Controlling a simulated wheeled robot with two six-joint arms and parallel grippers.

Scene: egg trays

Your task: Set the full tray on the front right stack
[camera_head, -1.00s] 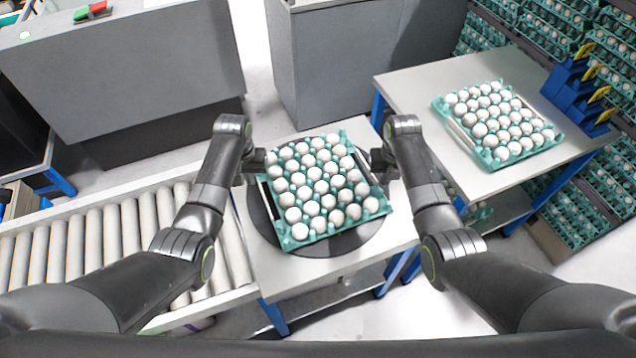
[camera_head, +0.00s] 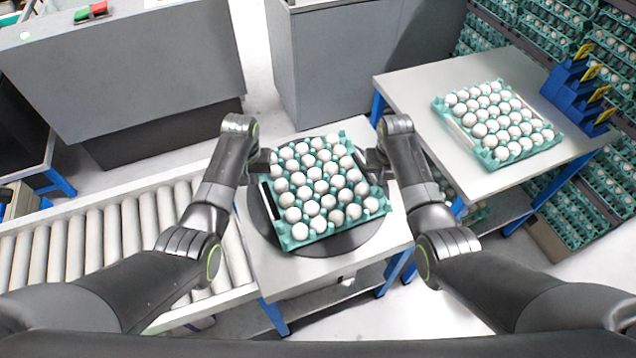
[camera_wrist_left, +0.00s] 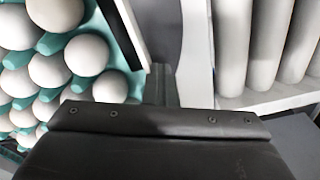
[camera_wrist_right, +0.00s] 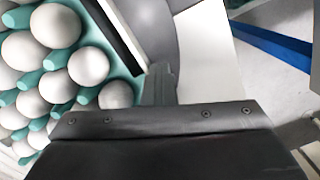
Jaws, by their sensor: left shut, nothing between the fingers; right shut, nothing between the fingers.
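A full teal tray of white eggs (camera_head: 292,239) lies on a dark round plate (camera_head: 357,243) on the small table between my arms. My left gripper (camera_head: 266,164) is shut at the tray's left edge, and my right gripper (camera_head: 372,160) is shut at its right edge. Both grippers are empty. The left wrist view shows the tray's eggs (camera_wrist_left: 86,54) and the left gripper's tip (camera_wrist_left: 158,84) close to the tray side. The right wrist view shows the eggs (camera_wrist_right: 88,66) and the right gripper's tip (camera_wrist_right: 158,82) likewise. I cannot tell whether the fingertips touch the tray.
A second full tray (camera_head: 480,157) sits on the right table (camera_head: 420,92), with blue holders (camera_head: 572,92) beside it. Stacks of egg trays (camera_head: 600,165) stand at the far right. A roller conveyor (camera_head: 105,245) runs at the left. Grey cabinets (camera_head: 330,75) stand behind.

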